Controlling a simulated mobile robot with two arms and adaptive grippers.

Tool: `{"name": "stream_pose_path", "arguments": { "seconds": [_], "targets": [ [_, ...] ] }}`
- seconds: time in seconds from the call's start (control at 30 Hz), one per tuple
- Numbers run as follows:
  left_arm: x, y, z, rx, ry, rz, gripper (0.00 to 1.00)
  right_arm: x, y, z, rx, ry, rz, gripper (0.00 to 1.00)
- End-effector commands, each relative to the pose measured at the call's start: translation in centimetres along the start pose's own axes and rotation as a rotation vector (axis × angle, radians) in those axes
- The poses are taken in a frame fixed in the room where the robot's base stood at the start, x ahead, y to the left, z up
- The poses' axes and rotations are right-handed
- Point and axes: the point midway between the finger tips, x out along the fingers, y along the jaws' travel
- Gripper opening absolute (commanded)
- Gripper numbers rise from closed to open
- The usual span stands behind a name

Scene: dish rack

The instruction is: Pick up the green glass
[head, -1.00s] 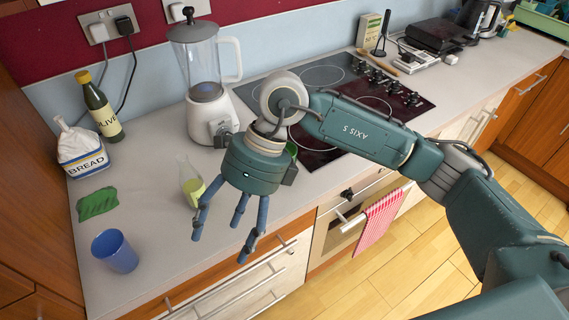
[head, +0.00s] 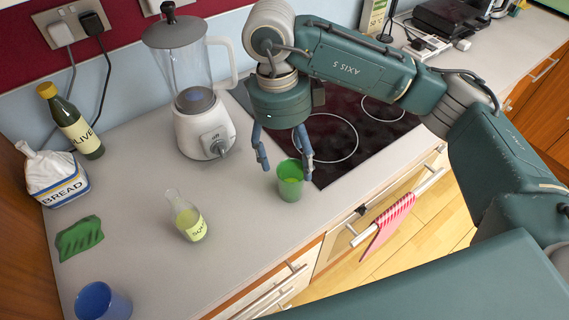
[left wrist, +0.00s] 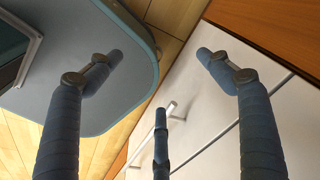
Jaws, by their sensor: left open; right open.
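The green glass (head: 290,180) stands upright on the grey counter, close to its front edge and beside the black hob. My right gripper (head: 284,164) is open and points down at the glass from behind and above it. Its fingers are spread, with one fingertip by the glass's right rim and another to its left. I cannot tell whether any finger touches the glass. My left gripper shows only in the left wrist view (left wrist: 158,75), open and empty, with wooden floor and a drawer front beyond its fingers.
A small bottle with yellow-green liquid (head: 186,218) stands left of the glass. The counter between bottle and glass is clear.

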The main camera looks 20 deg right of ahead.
Motion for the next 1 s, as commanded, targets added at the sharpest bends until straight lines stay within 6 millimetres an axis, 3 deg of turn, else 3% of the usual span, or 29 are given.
{"name": "stream_pose_path", "arguments": {
  "seconds": [0.17, 0.4, 0.5, 0.73, 0.87, 1.0],
  "targets": [
    [-0.6, 0.1, 0.6, 0.0, -0.009, 0.001, 0.79, 1.9, 0.1, -0.1, -0.001, 0.005, 0.005, 0.7],
    [-1.7, 0.6, 4.1, 0.0, -0.06, 0.007, 0.79, 5.1, 0.1, -0.1, -0.001, 0.002, 0.002, 0.7],
    [-2.0, 0.7, 4.7, 0.0, -0.068, 0.008, 0.79, 5.7, 0.1, 0.0, 0.0, 0.0, 0.003, 0.7],
    [-4.2, 0.3, 2.6, 0.0, -0.043, 0.005, 0.79, 8.6, 0.1, 0.0, 0.0, 0.004, 0.006, 0.7],
    [-4.4, 0.1, 0.8, 0.0, -0.016, 0.002, 0.79, 10.3, 0.0, 0.1, -0.001, 0.001, 0.004, 0.7],
    [-4.4, 0.1, 0.7, 0.0, -0.016, 0.002, 0.79, 10.8, -0.1, 0.2, -0.001, 0.0, 0.001, 0.7]
  ]
}}
